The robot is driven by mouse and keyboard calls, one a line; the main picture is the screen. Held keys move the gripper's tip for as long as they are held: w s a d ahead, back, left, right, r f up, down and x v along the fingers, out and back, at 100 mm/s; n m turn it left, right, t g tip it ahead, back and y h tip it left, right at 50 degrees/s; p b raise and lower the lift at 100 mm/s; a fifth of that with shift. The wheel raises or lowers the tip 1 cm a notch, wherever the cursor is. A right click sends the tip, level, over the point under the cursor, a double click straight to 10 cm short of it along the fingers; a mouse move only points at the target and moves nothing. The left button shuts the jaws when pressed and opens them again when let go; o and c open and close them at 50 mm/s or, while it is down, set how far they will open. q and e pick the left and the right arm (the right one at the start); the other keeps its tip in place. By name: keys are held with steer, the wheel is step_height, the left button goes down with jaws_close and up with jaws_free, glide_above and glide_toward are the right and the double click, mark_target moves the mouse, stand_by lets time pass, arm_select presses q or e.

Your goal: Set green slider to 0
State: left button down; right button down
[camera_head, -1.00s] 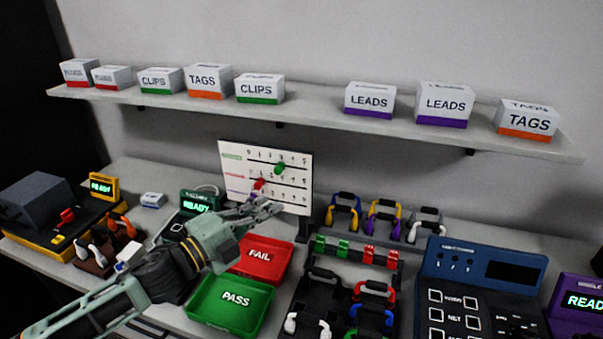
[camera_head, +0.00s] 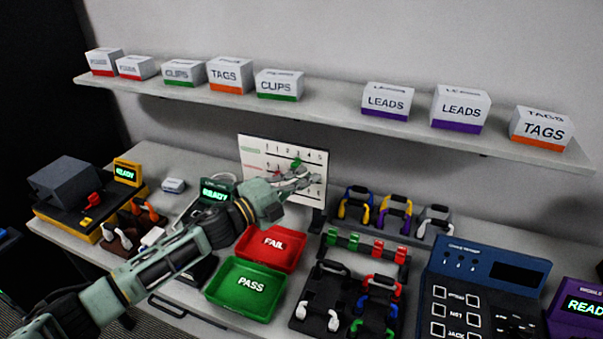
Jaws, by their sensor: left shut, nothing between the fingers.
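The white slider board (camera_head: 256,148) stands upright at the back of the bench, with numbered horizontal tracks. The green slider (camera_head: 297,163) is on the top track, around the middle of its scale and well right of the 0 end. My left gripper (camera_head: 312,178) is in front of the right half of the board, just below and to the right of the green slider. It looks shut and empty; contact with the slider cannot be told. The gripper and wrist cover much of the lower tracks and their sliders. My right gripper is not in view.
A red FAIL tray (camera_head: 268,258) and a green PASS tray (camera_head: 232,290) lie below my left arm. Cable racks (camera_head: 345,300) and a blue tester (camera_head: 470,265) stand to the right. A shelf (camera_head: 330,112) with labelled boxes runs above the board.

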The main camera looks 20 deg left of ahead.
arm_select(q)
steer(key=a+b, duration=0.3)
steer(key=a, duration=0.7)
steer(key=shift+w+a, duration=0.2)
steer(key=shift+w, duration=0.1)
